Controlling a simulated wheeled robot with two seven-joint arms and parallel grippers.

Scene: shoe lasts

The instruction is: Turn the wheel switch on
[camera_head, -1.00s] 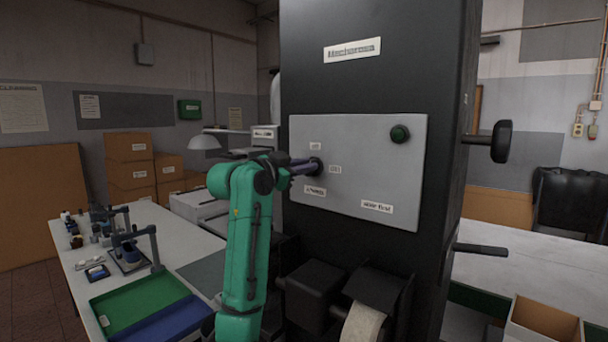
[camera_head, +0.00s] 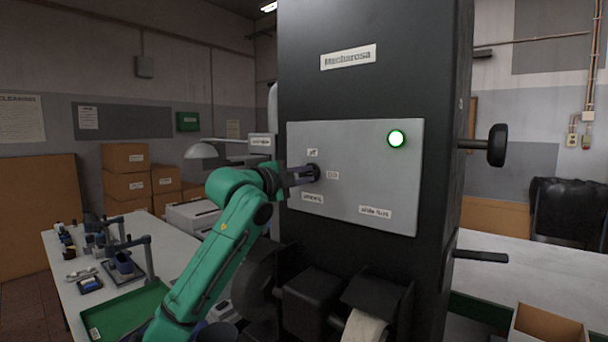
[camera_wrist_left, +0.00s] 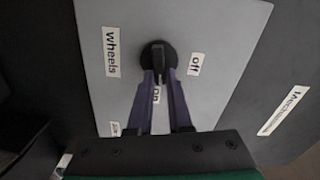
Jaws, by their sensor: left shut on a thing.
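The wheel switch (camera_wrist_left: 158,55) is a round black knob on the grey panel (camera_head: 347,205) of a tall black machine. In the left wrist view it has an "off" label on its right, a "wheels" label on its left and an "on" label just below. My left gripper (camera_wrist_left: 160,77) is shut on the knob's raised bar, which points down toward "on". In the head view the left gripper (camera_head: 312,174) reaches the knob from the left and partly hides it. My right gripper is not in view.
Black handles (camera_head: 497,145) stick out from the machine's right side. A white table (camera_head: 75,268) with small items and a green tray (camera_head: 125,315) stands at left. A cardboard box (camera_head: 545,328) is at lower right.

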